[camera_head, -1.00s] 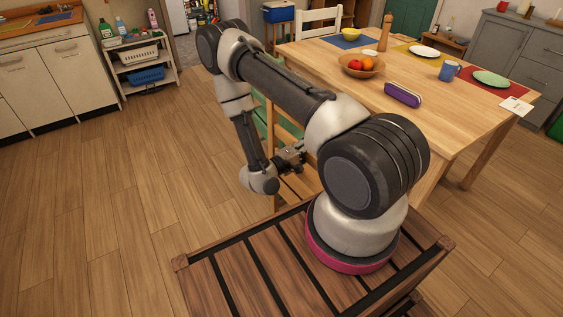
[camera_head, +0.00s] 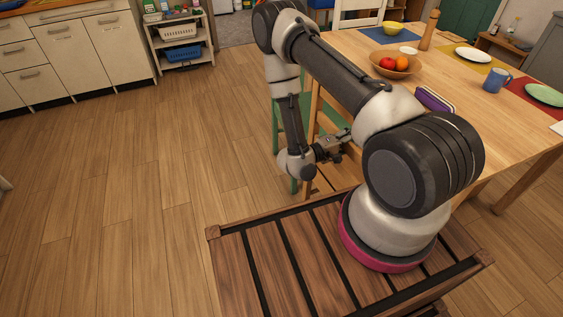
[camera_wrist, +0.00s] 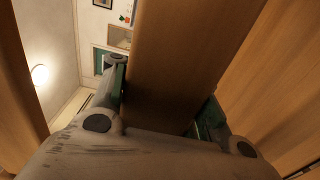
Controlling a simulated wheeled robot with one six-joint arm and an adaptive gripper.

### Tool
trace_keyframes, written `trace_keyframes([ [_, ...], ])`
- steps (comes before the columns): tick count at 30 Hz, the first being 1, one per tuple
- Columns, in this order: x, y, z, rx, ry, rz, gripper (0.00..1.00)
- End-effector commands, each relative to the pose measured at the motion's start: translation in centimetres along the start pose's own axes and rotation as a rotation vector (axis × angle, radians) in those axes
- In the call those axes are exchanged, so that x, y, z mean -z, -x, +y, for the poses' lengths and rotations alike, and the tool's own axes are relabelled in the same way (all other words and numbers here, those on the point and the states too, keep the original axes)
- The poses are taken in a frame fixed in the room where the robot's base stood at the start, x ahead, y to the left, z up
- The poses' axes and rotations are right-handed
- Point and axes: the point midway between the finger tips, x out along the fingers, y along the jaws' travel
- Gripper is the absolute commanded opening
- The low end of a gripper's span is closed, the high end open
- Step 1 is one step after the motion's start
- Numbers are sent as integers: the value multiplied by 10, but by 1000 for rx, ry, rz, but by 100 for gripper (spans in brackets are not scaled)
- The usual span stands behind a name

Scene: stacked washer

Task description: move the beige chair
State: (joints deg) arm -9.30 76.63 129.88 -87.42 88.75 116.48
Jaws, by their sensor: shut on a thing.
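The beige wooden chair (camera_head: 315,115) stands at the left side of the table, largely hidden behind my arm. Part of its pale seat (camera_head: 335,173) shows below my gripper (camera_head: 335,143). In the wrist view, a brown wooden bar of the chair (camera_wrist: 185,60) runs between the fingers of my gripper (camera_wrist: 165,102), which is shut on it. The finger contact is partly hidden by the gripper's body.
The wooden table (camera_head: 470,100) is close on the right, carrying a fruit bowl (camera_head: 395,65), plates and a mug. A green chair (camera_head: 280,122) stands close behind the beige one. Open floor (camera_head: 130,180) lies to the left, bounded by cabinets (camera_head: 70,60) and a shelf (camera_head: 182,40).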

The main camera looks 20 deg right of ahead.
Motion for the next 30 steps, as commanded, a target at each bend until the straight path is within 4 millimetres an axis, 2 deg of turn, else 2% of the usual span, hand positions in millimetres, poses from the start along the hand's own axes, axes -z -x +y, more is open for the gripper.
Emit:
trace_keyframes([
  [11, -1, 0, -1, 2, 2, -2, 0],
  [12, -1, 0, -1, 2, 2, -2, 25],
  [20, 0, 0, 0, 1, 1, -1, 71],
  [30, 0, 0, 0, 1, 0, 0, 71],
])
